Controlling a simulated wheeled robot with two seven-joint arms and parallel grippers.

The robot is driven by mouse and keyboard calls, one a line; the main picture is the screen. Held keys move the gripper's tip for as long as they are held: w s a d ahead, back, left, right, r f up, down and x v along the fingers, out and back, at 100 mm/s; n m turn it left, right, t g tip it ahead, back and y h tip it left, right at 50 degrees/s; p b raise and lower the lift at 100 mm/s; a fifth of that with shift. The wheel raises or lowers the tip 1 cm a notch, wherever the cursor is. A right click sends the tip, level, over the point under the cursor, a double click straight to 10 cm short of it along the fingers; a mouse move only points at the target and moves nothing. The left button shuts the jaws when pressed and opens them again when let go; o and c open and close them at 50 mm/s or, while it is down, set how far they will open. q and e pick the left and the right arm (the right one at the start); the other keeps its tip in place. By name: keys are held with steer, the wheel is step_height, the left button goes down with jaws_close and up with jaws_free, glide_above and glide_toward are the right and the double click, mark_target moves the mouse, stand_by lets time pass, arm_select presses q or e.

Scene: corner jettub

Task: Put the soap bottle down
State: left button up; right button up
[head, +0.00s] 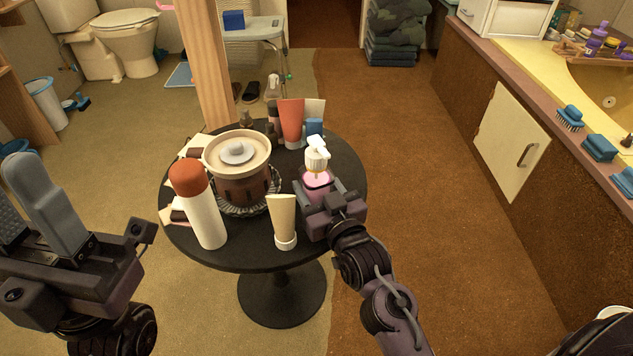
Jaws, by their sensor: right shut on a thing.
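The soap bottle (317,181) is pink with a white pump top and stands upright at the right side of the round black table (345,165). My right gripper (321,192) is shut on the soap bottle from the near side. The gripper hides the bottle's lower part, so I cannot tell whether its base touches the table. My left gripper (38,222) is at the lower left, away from the table, with its two grey fingers apart and nothing between them.
On the table are a white bottle with a red cap (205,215), a brown lidded pot (240,175), a cream tube (283,222) and a red tube (291,122). A wooden post (207,65) rises behind. A counter (500,120) runs along the right.

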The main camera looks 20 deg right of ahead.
steer(key=o, duration=0.8)
steer(key=shift+f, duration=0.1)
steer(key=o, duration=0.4)
steer(key=shift+c, duration=0.2)
